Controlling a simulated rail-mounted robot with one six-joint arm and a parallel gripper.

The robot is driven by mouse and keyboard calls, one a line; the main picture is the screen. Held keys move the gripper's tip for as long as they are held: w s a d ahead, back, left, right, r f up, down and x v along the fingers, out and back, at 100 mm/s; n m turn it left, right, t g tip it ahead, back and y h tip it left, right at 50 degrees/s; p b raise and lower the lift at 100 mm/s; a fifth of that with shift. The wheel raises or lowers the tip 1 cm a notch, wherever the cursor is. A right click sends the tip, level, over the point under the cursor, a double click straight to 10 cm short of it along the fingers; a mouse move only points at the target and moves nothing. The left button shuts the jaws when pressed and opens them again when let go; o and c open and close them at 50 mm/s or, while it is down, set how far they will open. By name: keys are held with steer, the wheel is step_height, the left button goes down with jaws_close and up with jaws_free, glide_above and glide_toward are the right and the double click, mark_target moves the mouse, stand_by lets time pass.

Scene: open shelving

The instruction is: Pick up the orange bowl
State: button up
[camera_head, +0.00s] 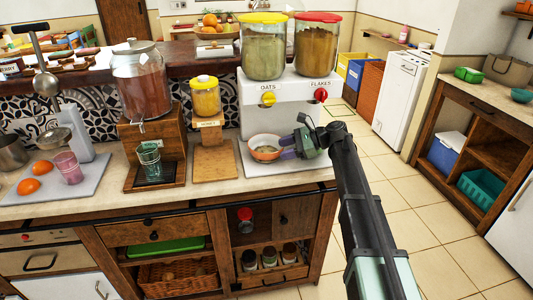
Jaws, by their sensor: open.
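The orange bowl (265,149) is small, with an orange outside and a pale inside. It stands upright on a light grey tray (262,170) on the counter, below the cereal dispenser. My gripper (287,148) is at the bowl's right side, with its dark fingers close to the rim. It is open. I cannot tell whether the fingers touch the bowl or whether one reaches over its rim. My arm comes in from the lower right.
The white dispenser (285,105) with oats and flakes jars rises right behind the bowl. A wooden stand (213,160) with a yellow-lidded jar (205,97) is to the left. A drink dispenser (140,85) stands further left. The tiled floor (430,210) at right is clear.

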mark_target(272, 153)
steer(key=b+x, duration=0.1)
steer(key=x, duration=0.4)
steer(key=shift+w+a+b, duration=0.1)
steer(key=shift+b, duration=0.3)
steer(key=shift+r, duration=0.15)
jaws_close()
